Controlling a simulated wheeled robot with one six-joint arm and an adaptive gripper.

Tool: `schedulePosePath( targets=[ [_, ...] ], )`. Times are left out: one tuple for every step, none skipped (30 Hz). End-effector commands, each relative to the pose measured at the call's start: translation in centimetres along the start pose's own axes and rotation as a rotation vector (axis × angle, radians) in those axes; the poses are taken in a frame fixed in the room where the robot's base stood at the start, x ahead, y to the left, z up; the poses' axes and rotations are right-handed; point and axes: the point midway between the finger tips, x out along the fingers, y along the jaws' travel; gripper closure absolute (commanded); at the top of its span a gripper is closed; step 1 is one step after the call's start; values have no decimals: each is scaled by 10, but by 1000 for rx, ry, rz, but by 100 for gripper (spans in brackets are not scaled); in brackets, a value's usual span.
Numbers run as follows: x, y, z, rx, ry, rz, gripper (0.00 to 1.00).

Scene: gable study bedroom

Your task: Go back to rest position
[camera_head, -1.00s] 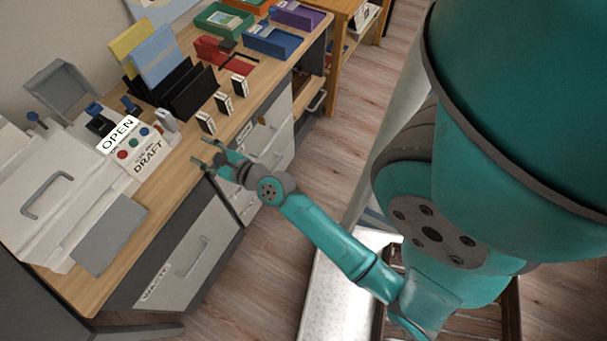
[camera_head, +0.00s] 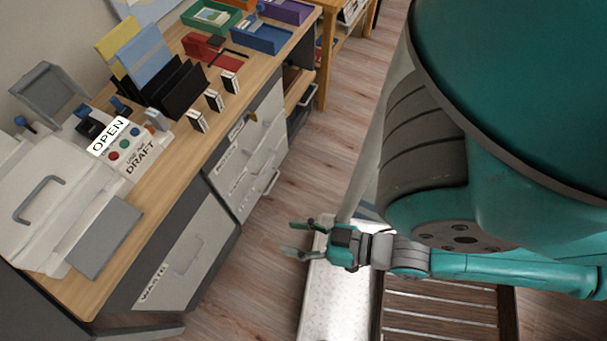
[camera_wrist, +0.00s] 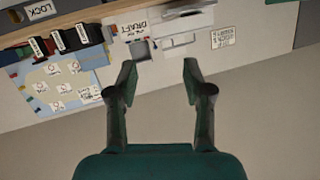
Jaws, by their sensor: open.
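My gripper (camera_head: 297,239) is open and empty in the head view. It is out over the floor, to the right of the desk and apart from it, near my white base deck. In the wrist view my gripper (camera_wrist: 158,72) shows two spread fingers with nothing between them. My teal arm is drawn in, with its forearm running to the right in the head view.
The wooden desk (camera_head: 183,155) at left holds a white machine (camera_head: 50,205), signs reading OPEN (camera_head: 108,136) and DRAFT, a black file rack (camera_head: 178,92) and coloured trays. Its drawer front (camera_head: 186,255) reads WASTE. Wooden floor (camera_head: 345,120) is clear beside the desk.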

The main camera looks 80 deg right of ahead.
Motion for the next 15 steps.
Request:
schedulePosePath(
  targets=[
    [-8,-3,-2,-65,-7,-14,49],
    [-11,-4,-4,-101,-8,-21,49],
    [-14,-5,-6,-138,-9,-28,49],
    [-16,-6,-6,-159,-10,-31,49],
    [-18,-6,-7,-176,-11,-34,49],
    [-19,-7,-7,-190,-12,-37,49],
    [-19,-7,-8,-197,-11,-38,49],
    [-20,-7,-8,-200,-11,-38,49],
    [-19,-7,-8,-202,-11,-38,49],
    [-19,-7,-8,-201,-10,-38,49],
    [-19,-7,-8,-200,-10,-38,49],
    [-19,-7,-8,-199,-10,-38,49],
    [-19,-7,-8,-199,-10,-38,49],
    [-19,-7,-8,-198,-10,-38,49],
    [-19,-7,-8,-198,-10,-37,49]
  ],
)
